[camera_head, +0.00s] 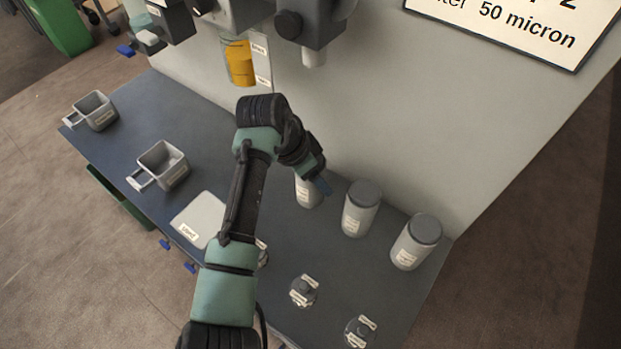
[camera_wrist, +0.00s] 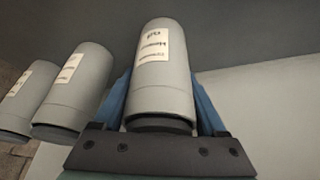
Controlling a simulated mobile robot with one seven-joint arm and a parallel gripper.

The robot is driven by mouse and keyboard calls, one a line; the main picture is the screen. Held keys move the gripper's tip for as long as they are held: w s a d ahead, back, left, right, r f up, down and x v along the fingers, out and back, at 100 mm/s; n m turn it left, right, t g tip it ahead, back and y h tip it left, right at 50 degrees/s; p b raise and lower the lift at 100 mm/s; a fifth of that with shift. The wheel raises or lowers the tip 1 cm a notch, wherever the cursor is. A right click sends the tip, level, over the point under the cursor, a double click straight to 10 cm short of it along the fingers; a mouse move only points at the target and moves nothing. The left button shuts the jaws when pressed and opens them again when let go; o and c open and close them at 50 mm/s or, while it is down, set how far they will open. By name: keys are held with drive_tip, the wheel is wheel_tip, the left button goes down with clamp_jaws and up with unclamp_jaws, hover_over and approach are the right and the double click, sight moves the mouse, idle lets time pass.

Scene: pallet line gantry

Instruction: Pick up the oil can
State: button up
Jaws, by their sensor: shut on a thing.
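A grey can (camera_head: 306,195) stands upright at the left end of a row of three similar cans, partly hidden by my arm. It also shows in the wrist view (camera_wrist: 164,75), with a white label too blurred to read. My gripper (camera_head: 317,184) is shut on this can, with its blue fingers on both sides in the wrist view. I cannot tell whether the can's base touches the bench. The other two cans, the middle one (camera_head: 361,210) and the right one (camera_head: 415,243), have dark lids and white labels.
The dark bench (camera_head: 215,150) carries two handled grey cups (camera_head: 96,111) (camera_head: 162,167), a pale labelled pad (camera_head: 197,222) and small knobbed parts (camera_head: 304,290) (camera_head: 360,330). The wall stands close behind the cans. A yellow-filled bowl (camera_head: 240,64) hangs above the bench.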

clamp_jaws()
drive_tip(key=shift+r, duration=0.15)
